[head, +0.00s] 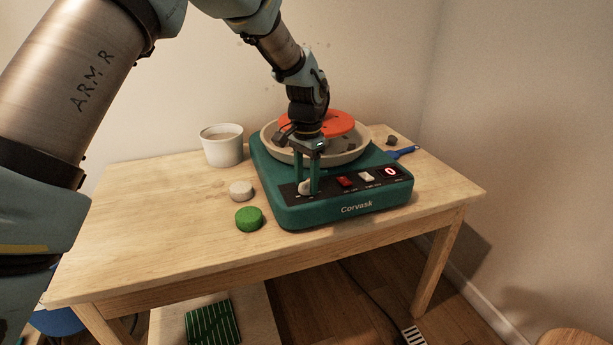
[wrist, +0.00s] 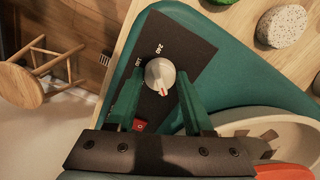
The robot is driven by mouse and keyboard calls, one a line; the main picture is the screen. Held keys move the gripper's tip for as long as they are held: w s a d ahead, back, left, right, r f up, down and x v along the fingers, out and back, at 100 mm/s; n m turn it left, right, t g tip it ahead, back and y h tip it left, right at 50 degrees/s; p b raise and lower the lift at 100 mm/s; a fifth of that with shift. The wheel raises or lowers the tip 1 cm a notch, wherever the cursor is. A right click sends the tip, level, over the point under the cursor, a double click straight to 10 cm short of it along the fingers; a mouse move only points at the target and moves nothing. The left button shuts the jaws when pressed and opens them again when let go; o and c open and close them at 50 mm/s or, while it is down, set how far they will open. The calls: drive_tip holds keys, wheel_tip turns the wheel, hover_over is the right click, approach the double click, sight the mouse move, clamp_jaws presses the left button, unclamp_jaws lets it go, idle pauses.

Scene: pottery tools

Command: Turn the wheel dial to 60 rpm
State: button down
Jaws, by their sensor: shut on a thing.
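The wheel dial (head: 305,187) is a pale grey knob on the black front panel of the green Corvask pottery wheel (head: 350,208). My gripper (head: 308,184) reaches down onto it, one finger on each side. In the wrist view the fingertips (wrist: 160,80) close on the dial (wrist: 160,72), and its red pointer mark faces the gripper's base. White numbers are printed around the dial; some are hidden by the fingers.
The wheel's basin (head: 363,155) holds an orange disc (head: 340,121). A white bucket (head: 222,146), a pale round piece (head: 241,191) and a green round piece (head: 249,218) stand left. The table's left is clear.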

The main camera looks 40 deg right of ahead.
sight(307, 181)
drive_tip(key=shift+m+p, duration=0.3)
drive_tip(key=shift+m, duration=0.8)
drive_tip(key=shift+c, duration=1.4)
unclamp_jaws()
wheel_tip(307, 181, up, 11)
drive_tip(key=b, duration=0.1)
drive_tip(key=shift+f, duration=0.1)
